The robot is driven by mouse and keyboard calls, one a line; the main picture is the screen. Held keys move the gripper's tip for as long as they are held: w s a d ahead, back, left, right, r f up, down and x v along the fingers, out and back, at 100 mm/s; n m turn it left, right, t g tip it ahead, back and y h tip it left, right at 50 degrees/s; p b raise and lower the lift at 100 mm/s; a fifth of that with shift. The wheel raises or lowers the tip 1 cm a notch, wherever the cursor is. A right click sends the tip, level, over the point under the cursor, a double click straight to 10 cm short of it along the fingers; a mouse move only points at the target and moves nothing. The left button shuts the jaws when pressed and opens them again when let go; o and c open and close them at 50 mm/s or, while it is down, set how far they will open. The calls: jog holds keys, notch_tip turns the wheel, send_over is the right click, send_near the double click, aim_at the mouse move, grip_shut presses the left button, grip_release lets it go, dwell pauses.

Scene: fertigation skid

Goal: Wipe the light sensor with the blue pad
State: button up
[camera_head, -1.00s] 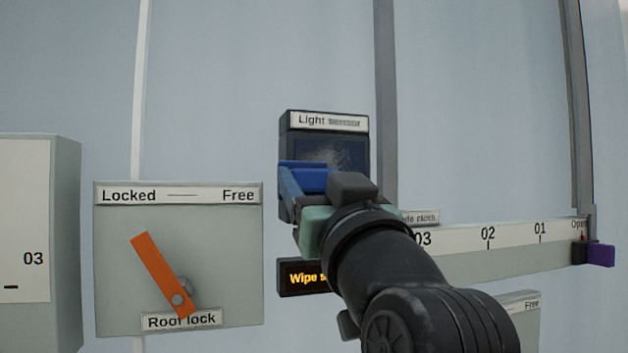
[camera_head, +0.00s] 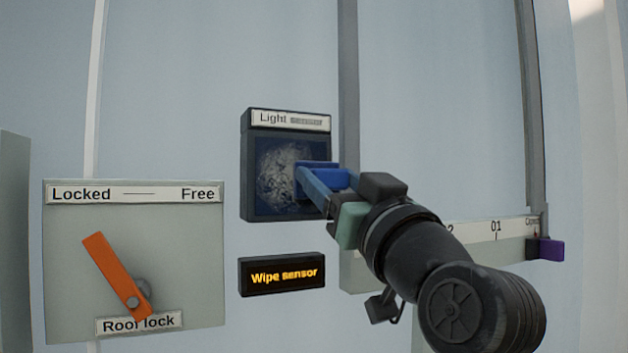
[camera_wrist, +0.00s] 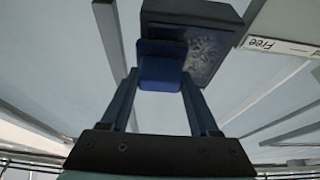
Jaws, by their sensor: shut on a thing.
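The light sensor (camera_head: 270,190) is a dark box on the wall with a labelled top and a dark face covered by a pale, dusty smudge. It also shows in the wrist view (camera_wrist: 205,50). My gripper (camera_head: 325,182) is shut on the blue pad (camera_head: 318,168), which also sits between the fingers in the wrist view (camera_wrist: 162,72). The pad is at the right side of the sensor face and overlaps it in the head view. Whether it touches the face I cannot tell for sure. Part of the face's right side is hidden behind pad and fingers.
A display (camera_head: 282,274) below the sensor reads "Wipe sensor". To the left is the roof lock panel (camera_head: 190,250) with a tilted orange lever (camera_head: 115,270). At right, a numbered rail (camera_head: 490,240) has a purple tab (camera_head: 551,249). Bare wall lies above.

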jog(key=shift+w+d, duration=0.2)
jog(key=shift+d, duration=0.25)
jog(key=shift+s+a+b, duration=0.15)
jog(key=shift+s+a, duration=0.3)
jog(key=shift+a, duration=0.85)
jog(key=shift+s+a+b, duration=0.1)
jog(key=shift+s+a, duration=0.35)
jog(key=shift+a, duration=0.85)
jog(key=shift+s+a+b, duration=0.15)
jog(key=shift+s+a, duration=0.3)
jog(key=shift+a, duration=0.85)
jog(key=shift+r+p, duration=0.55)
jog(key=shift+r, duration=0.1)
jog(key=shift+w+d, duration=0.45)
jog(key=shift+d, duration=0.85)
jog(key=shift+w+d, duration=0.4)
jog(key=shift+d, duration=0.95)
jog(key=shift+w+d, duration=0.45)
jog(key=shift+d, duration=0.85)
jog(key=shift+s+a+b, duration=0.15)
jog(key=shift+s+a, duration=0.3)
jog(key=shift+a, duration=0.9)
jog(key=shift+s+a+b, duration=0.1)
jog(key=shift+s+a, duration=0.3)
jog(key=shift+a, duration=0.95)
jog(key=shift+s+a+b, duration=0.15)
jog(key=shift+s+a, duration=0.3)
jog(key=shift+a, duration=0.9)
jog(key=shift+s+d, duration=0.1)
